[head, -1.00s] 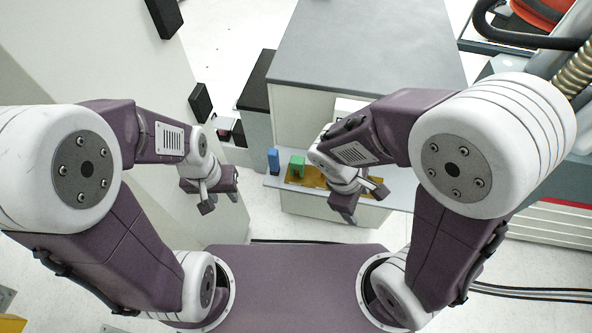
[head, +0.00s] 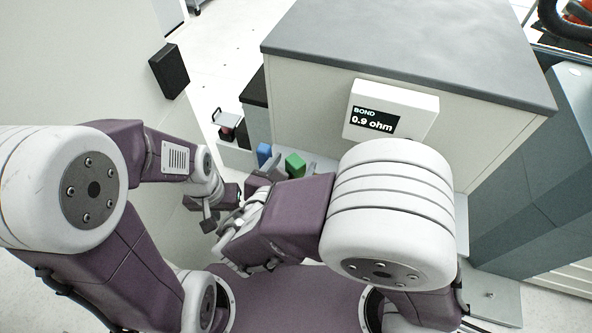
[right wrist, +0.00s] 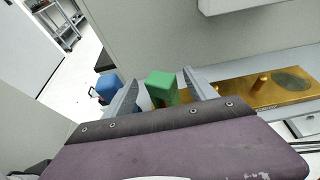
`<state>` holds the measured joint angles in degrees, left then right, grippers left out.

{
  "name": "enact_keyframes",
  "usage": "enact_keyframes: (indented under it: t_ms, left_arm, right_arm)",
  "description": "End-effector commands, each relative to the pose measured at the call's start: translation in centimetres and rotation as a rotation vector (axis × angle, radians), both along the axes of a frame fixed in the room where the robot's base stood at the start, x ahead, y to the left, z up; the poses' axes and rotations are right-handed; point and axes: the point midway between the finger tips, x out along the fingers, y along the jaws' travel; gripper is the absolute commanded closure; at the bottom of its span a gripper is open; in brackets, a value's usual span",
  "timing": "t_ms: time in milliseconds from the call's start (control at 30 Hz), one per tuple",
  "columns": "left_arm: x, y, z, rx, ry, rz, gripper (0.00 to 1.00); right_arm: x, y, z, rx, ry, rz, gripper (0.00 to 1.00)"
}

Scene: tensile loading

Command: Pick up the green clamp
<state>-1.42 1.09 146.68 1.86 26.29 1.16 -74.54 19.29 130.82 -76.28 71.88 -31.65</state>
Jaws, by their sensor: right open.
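The green clamp (head: 295,165) stands upright on the low ledge in front of the grey-topped cabinet, its lower part hidden by my right arm in the head view. In the right wrist view the green clamp (right wrist: 161,86) shows between the two grey fingers of my right gripper (right wrist: 160,77). That gripper is open, with a gap on each side of the clamp and nothing held. My left gripper (head: 220,212) hangs to the left of the ledge, partly hidden behind my right arm; its jaw opening is unclear.
A blue clamp (right wrist: 108,88) stands close left of the green one. A brass plate (right wrist: 260,90) with a peg and a dark round patch lies to the right. A meter (head: 390,112) reading "BOND 0.9 ohm" sits on the cabinet front. A tall pale wall is at left.

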Motion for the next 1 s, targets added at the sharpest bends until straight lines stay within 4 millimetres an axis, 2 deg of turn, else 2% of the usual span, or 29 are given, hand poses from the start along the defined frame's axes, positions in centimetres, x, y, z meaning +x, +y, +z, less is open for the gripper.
enact_keyframes:
  t_ms: [200,300,567,667,800,1000]
  left_arm:
    - [0.0,0.0,-2.0,0.0,0.0,0.0,0.64]
    - [0.0,0.0,-2.2,0.0,0.0,0.0,0.64]
    - [0.0,0.0,-2.1,0.0,0.0,0.0,0.64]
    - [0.0,0.0,-2.1,0.0,0.0,0.0,0.64]
    - [0.0,0.0,-2.1,0.0,0.0,0.0,0.64]
    - [0.0,0.0,-2.1,0.0,0.0,0.0,0.64]
  right_arm:
    - [2.7,-1.2,-1.9,0.001,0.0,-0.006,0.35]
    - [4.0,-1.6,-2.2,0.001,0.0,-0.005,0.35]
    - [4.4,-1.6,-2.2,0.001,0.0,-0.001,0.35]
    - [4.4,-1.6,-2.2,0.001,0.0,-0.001,0.6]
    - [4.4,-1.6,-2.2,0.001,0.0,-0.001,0.99]
    - [4.4,-1.6,-2.1,0.002,0.0,-0.002,1.0]
